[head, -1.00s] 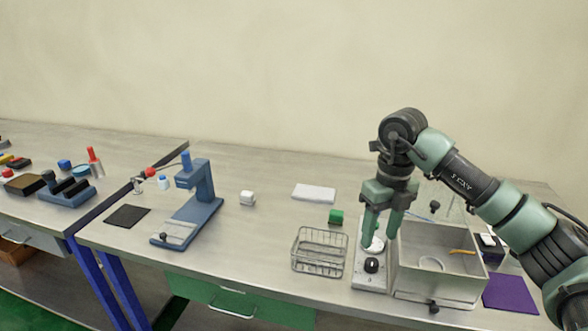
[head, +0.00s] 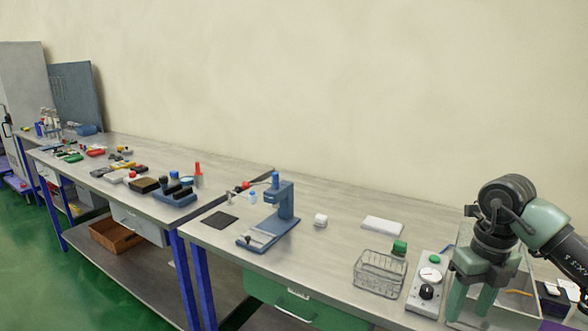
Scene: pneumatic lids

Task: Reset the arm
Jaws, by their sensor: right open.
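My right gripper (head: 472,298) is open and empty, pointing down at the right of the head view. It is just right of a pale control panel (head: 413,303) and in front of a grey open box (head: 522,318). The panel carries a green button (head: 435,258), a round white gauge (head: 430,274) and a black knob (head: 427,291). My arm and gripper hide much of the box. My left gripper is not in view.
A wire basket (head: 380,275) and a green-capped jar (head: 399,248) stand left of the panel. A blue press (head: 283,208), a white block (head: 320,220) and a white pad (head: 383,226) are farther left. Bare tabletop lies between them.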

